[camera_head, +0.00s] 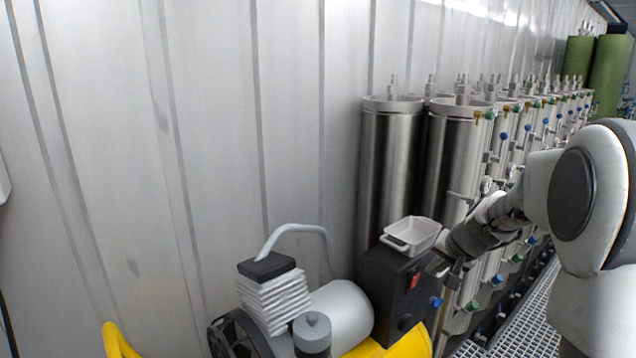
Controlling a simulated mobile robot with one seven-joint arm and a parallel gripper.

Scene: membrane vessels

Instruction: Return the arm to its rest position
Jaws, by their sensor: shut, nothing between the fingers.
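My arm comes in from the right edge of the head view and reaches left. My gripper (445,272) is at its end, low and right of centre, in front of the steel vessels (391,165). It is shut and holds nothing. It appears just right of a black box (385,283) with a red switch. A small white tray (412,233) sits on top of that box, close to the gripper's upper left. I cannot tell whether the gripper touches the box.
A row of vessels with coloured valve knobs recedes right along the corrugated wall (215,130). Metal grating (512,325) covers the floor. Green cylinders (608,72) stand far back.

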